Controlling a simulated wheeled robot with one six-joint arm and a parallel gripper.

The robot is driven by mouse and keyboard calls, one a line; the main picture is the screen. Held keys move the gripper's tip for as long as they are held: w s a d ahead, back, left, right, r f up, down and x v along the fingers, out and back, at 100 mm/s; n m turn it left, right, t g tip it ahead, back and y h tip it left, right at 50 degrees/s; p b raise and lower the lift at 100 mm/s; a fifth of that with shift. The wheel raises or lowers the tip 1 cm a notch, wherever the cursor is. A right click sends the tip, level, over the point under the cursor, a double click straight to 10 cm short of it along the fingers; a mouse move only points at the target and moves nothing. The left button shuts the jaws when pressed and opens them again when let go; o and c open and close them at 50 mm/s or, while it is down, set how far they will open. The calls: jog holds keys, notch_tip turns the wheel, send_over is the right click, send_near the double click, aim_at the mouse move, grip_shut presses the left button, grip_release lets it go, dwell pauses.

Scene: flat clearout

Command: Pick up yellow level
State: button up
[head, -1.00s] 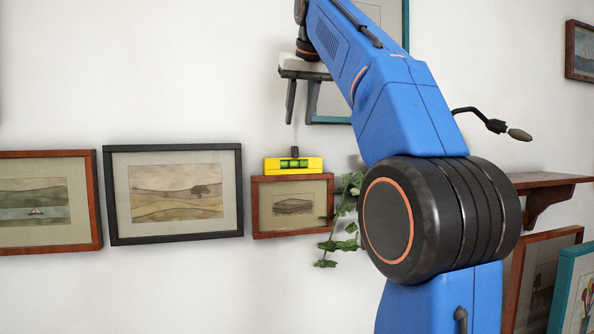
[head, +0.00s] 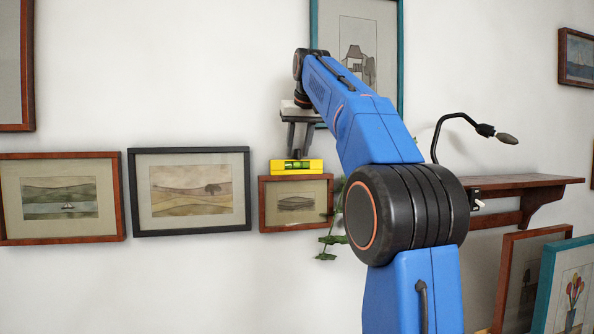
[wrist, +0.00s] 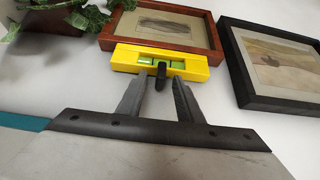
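The yellow level (head: 313,169) with a green vial rests along the top edge of a small red-brown picture frame (head: 264,205). In the wrist view the level (wrist: 200,71) lies just ahead of the fingers, with a black knob (wrist: 161,75) standing out from its middle. My gripper (head: 297,156) points down over the level in the head view. In the wrist view my gripper (wrist: 162,82) is open, its two fingertips on either side of the knob, with gaps showing. I cannot tell how deep the knob lies between them.
A black-framed picture (head: 190,232) hangs left of the small frame. A green trailing plant (wrist: 90,18) hangs close on its other side. A large teal-framed picture (head: 401,60) hangs behind my arm. A wooden shelf (head: 530,182) with a black bent lamp-like arm (head: 438,135) is at right.

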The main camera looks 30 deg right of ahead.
grip_shut()
dwell(1.4)
